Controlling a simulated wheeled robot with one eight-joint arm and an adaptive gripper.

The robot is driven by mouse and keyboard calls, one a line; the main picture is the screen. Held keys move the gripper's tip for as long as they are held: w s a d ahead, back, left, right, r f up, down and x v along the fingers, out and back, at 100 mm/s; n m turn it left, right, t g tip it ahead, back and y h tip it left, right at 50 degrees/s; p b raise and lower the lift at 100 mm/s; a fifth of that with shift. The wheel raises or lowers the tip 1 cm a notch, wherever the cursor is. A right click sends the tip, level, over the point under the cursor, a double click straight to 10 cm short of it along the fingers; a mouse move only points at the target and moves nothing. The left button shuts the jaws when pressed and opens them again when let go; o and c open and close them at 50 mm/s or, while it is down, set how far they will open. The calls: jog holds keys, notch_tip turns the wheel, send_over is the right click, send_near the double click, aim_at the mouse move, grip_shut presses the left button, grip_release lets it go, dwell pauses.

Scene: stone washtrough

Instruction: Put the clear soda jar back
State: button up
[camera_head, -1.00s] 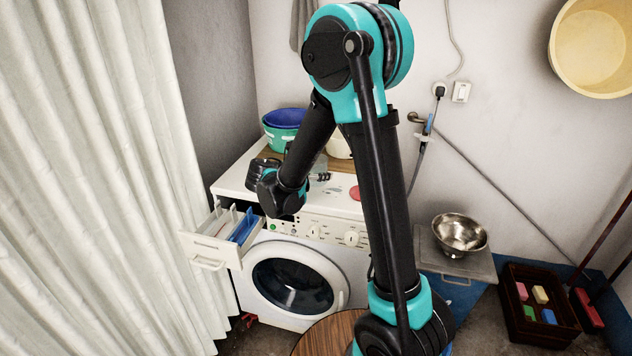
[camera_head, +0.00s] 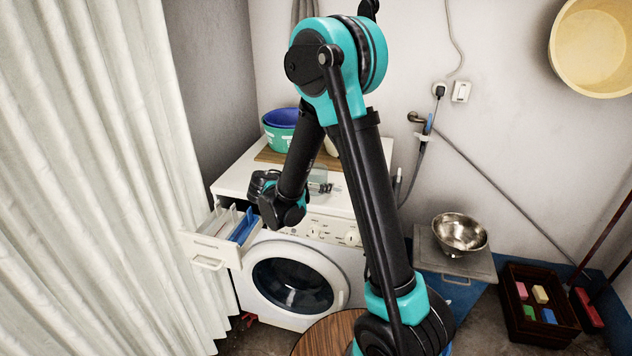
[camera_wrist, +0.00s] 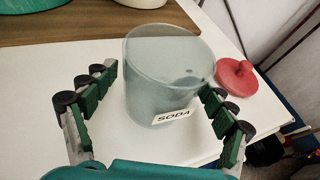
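The clear soda jar (camera_wrist: 150,98) stands upright on the white washing machine top in the wrist view, with a "SODA" label on its front and its top uncovered. My gripper (camera_wrist: 160,88) is open, with its green-padded fingers on both sides of the jar. A gap shows at the left finger; the right finger overlaps the jar's edge, and I cannot tell whether it touches. In the head view the jar (camera_head: 318,178) is partly hidden by my arm. A red knobbed lid (camera_wrist: 236,76) lies beside the jar, to the right; my arm hides it in the head view.
A wooden board (camera_head: 268,155) at the back of the washing machine (camera_head: 240,178) bears a green tub (camera_head: 281,139) with a blue basin (camera_head: 285,118). The detergent drawer (camera_head: 210,250) is pulled out at front left. A metal bowl (camera_head: 460,232) stands to the right.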

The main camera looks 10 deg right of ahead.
jog(key=shift+r, duration=0.1)
jog(key=shift+s+a+r, duration=0.1)
jog(key=shift+a+r, duration=0.05)
jog(key=v, duration=1.1)
jog(key=shift+s+a, duration=0.25)
